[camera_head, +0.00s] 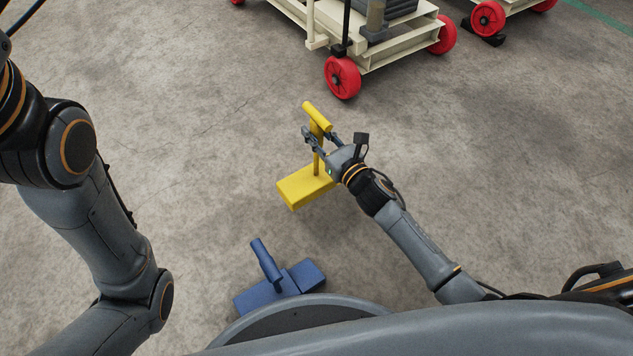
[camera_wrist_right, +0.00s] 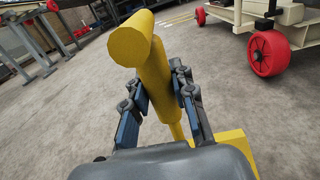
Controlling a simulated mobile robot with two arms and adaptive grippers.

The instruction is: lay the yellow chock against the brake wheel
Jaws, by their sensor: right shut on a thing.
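The yellow chock (camera_head: 305,187) has a flat block base, an upright post and a T-shaped crossbar on top. My right gripper (camera_head: 320,138) is shut on its post, just below the crossbar. In the right wrist view the post (camera_wrist_right: 158,80) stands between the two fingers (camera_wrist_right: 155,98). The chock appears held above the floor, though its exact height is hard to tell. A cream cart with red wheels stands beyond it; its nearest red wheel (camera_head: 342,77) is apart from the chock. Which wheel is the brake wheel cannot be told. My left gripper is out of view.
A blue chock with a handle (camera_head: 284,284) lies on the floor close to my base. A second cart at top right has a red wheel (camera_head: 487,18) with a dark chock (camera_head: 484,36) by it. The concrete floor between the yellow chock and the near cart is clear.

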